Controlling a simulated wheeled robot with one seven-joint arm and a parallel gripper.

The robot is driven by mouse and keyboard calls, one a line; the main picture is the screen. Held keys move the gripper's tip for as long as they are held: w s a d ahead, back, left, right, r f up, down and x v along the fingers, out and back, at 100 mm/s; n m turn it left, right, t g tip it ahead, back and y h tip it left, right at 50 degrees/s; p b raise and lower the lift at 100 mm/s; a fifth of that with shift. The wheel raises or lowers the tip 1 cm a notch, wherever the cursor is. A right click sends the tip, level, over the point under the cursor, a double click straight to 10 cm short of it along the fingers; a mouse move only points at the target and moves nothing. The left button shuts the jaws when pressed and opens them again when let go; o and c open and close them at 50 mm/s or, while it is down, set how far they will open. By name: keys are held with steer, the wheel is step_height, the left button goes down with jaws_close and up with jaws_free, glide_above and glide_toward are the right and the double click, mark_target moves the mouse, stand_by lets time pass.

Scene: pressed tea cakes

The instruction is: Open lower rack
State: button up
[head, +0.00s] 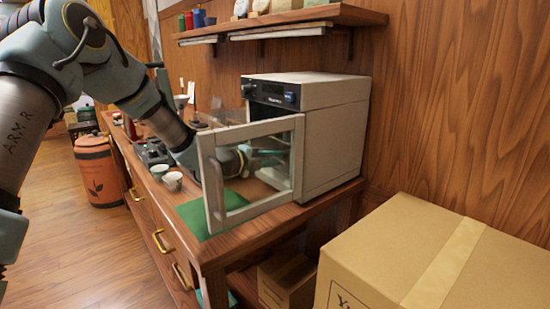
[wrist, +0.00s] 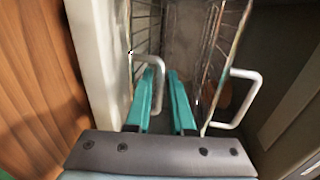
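A pale cabinet (head: 335,125) stands on the wooden counter. Its glass door (head: 215,205) is swung open toward the head camera. My gripper (head: 245,158) shows blurred through the glass, in front of the cabinet opening. In the wrist view, two wire racks look turned on their side: the left rack (wrist: 142,28) has a white handle (wrist: 145,58), the right rack another white handle (wrist: 252,100). My gripper's teal fingers (wrist: 161,75) are apart. The left handle's bar appears between them, nearer the left finger; contact cannot be told. The left rack appears to be the lower one.
A cardboard box (head: 430,270) stands at the front right. A green mat (head: 195,218) lies under the open door, with small cups (head: 172,181) beside it. A wall shelf (head: 290,20) hangs above the cabinet.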

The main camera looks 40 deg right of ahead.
steer(key=shift+c, duration=0.3)
jaws_close()
stand_by(1.1)
